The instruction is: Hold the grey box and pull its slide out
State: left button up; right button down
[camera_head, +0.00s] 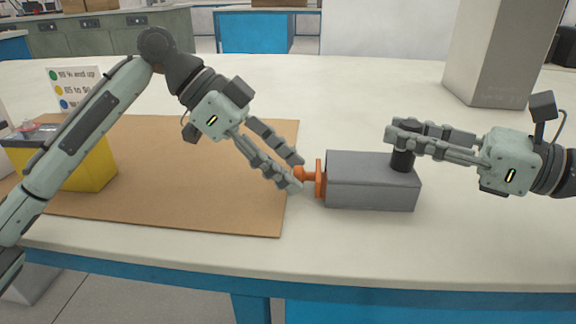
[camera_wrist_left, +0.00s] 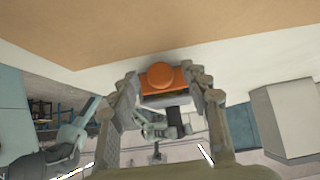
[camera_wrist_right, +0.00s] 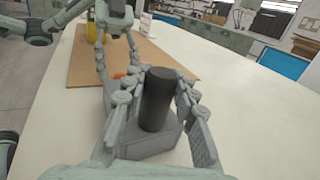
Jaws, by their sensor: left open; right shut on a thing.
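The grey box (camera_head: 372,182) lies on the white table, right of the brown mat. A black upright post (camera_head: 403,160) stands on its right end. My right gripper (camera_head: 398,140) is shut on this post; the right wrist view shows the post (camera_wrist_right: 156,98) between its fingers. The orange slide (camera_head: 319,178) shows at the box's left end, with a round orange knob (camera_head: 300,174). My left gripper (camera_head: 297,175) is open, its fingertips beside the knob. In the left wrist view the knob (camera_wrist_left: 161,75) sits between the spread fingers; contact is unclear.
A brown mat (camera_head: 200,150) covers the table's left part. A yellow container (camera_head: 92,168) stands on its left, partly behind my left arm. A small sign with coloured dots (camera_head: 73,86) stands behind. A pale column (camera_head: 490,55) rises at the back right.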

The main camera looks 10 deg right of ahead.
pick_arm(q)
jog(key=shift+d+f, duration=0.1)
grip_shut()
dwell(0.4)
